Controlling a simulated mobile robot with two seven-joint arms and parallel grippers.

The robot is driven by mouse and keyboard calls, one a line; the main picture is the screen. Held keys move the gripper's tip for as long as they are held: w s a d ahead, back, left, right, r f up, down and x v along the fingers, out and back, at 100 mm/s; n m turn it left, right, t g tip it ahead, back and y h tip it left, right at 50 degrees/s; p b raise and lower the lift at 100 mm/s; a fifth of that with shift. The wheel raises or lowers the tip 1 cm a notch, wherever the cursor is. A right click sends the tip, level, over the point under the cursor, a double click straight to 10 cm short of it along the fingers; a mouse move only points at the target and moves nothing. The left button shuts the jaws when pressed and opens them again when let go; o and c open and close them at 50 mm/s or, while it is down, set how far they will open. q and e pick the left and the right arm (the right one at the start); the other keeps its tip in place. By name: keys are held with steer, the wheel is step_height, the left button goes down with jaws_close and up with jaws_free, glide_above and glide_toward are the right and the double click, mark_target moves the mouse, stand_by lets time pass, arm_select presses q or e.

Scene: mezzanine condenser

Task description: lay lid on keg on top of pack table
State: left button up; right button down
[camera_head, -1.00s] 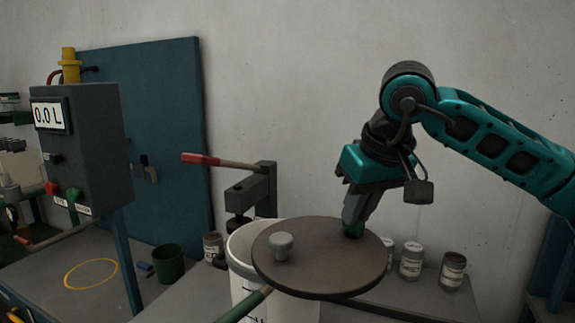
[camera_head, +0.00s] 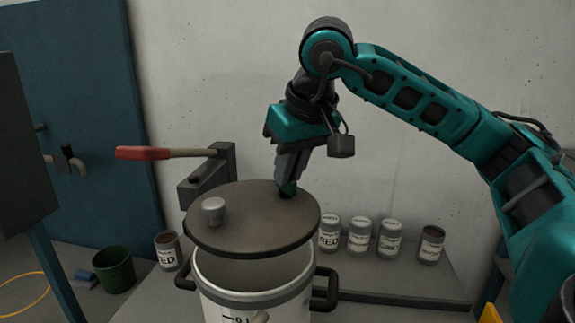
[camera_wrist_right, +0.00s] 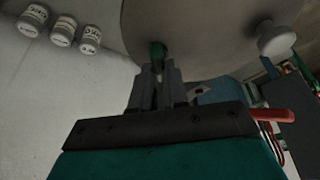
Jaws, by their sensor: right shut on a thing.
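The lid (camera_head: 255,226) is a flat brown-grey disc with a pale knob near its left side. My right gripper (camera_head: 287,188) is shut on the lid near its far right edge and holds it slightly tilted. The keg (camera_head: 255,299) is a white pot with dark side handles, and the lid hangs over its open mouth with a gap showing at the front. It stands on the pack table (camera_head: 420,290). In the right wrist view, the gripper (camera_wrist_right: 160,75) grips the lid (camera_wrist_right: 200,30) at a green-tipped finger. My left gripper is not in view.
Several labelled jars (camera_head: 360,235) stand behind the keg at right. A lever press with a red handle (camera_head: 143,153) stands behind at left, near the lid. A green cup (camera_head: 114,270) and a jar (camera_head: 168,250) are at left. A dark box (camera_head: 22,150) rises at the left edge.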

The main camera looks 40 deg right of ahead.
mark_target(291, 196)
steer(key=shift+m, duration=0.4)
steer(key=shift+f+b, duration=2.8)
steer(key=shift+f, duration=0.5)
steer(key=c, duration=1.1)
jaws_free()
steer(key=shift+o, duration=0.2)
steer(key=shift+r, duration=0.1)
